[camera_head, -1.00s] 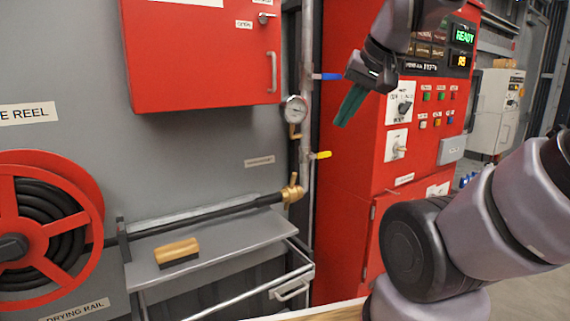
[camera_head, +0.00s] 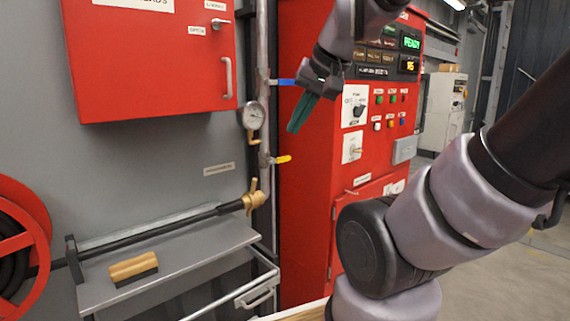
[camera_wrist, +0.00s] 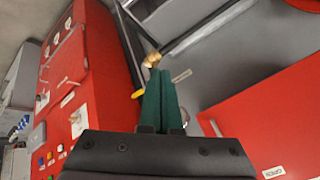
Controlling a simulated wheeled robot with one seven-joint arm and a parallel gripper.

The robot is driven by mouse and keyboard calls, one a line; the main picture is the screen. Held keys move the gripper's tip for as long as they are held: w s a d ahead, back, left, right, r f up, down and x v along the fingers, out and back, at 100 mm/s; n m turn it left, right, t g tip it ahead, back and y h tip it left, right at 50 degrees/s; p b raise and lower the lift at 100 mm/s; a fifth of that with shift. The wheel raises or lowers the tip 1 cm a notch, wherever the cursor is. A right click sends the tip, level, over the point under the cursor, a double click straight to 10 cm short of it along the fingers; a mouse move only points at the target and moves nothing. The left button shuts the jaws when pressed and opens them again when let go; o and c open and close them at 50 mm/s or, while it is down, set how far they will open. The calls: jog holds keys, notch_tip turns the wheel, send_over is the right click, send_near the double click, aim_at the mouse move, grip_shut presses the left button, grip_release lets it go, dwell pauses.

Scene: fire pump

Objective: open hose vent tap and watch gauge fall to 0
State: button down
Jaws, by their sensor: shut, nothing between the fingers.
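A vertical pipe (camera_head: 264,80) on the grey wall carries a blue lever (camera_head: 282,82) above and a yellow lever (camera_head: 283,159) below. A round white gauge (camera_head: 253,115) with a small brass fitting under it sits between them; its needle is too small to read. A brass coupling (camera_head: 254,198) joins the black hose at the pipe's foot. My gripper (camera_head: 302,113), with green fingers, is shut and empty, right of the gauge and apart from both levers. In the wrist view, the green fingers (camera_wrist: 160,100) are together, with the yellow lever (camera_wrist: 138,94) and brass coupling (camera_wrist: 152,60) beyond.
A red wall cabinet (camera_head: 150,60) hangs at upper left. A red control panel (camera_head: 375,110) stands behind my gripper. A grey shelf (camera_head: 190,258) bears a wooden brush (camera_head: 133,268). A red hose reel (camera_head: 22,215) is at far left.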

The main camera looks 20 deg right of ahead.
jog(key=w+a+f+m+g+y, duration=0.3)
jog(key=w+a+f+m+y, duration=0.1)
jog(key=w+f+m, duration=0.15)
jog(key=m+t+h, duration=0.2)
jog(key=m+t, duration=0.8)
jog(key=m, duration=1.2)
send_near(280, 160)
jog(key=d+f, duration=0.4)
jog(key=f, duration=0.2)
jog(key=shift+s+a+r, duration=0.15)
jog(key=shift+s, duration=0.1)
jog(key=a+x, duration=0.1)
jog(key=x, duration=0.9)
jog(key=shift+s+d+r, duration=0.1)
jog(key=shift+d+r, duration=0.05)
jog(key=shift+r, duration=0.8)
jog(key=shift+s+d+r, duration=0.1)
jog(key=shift+r, duration=0.85)
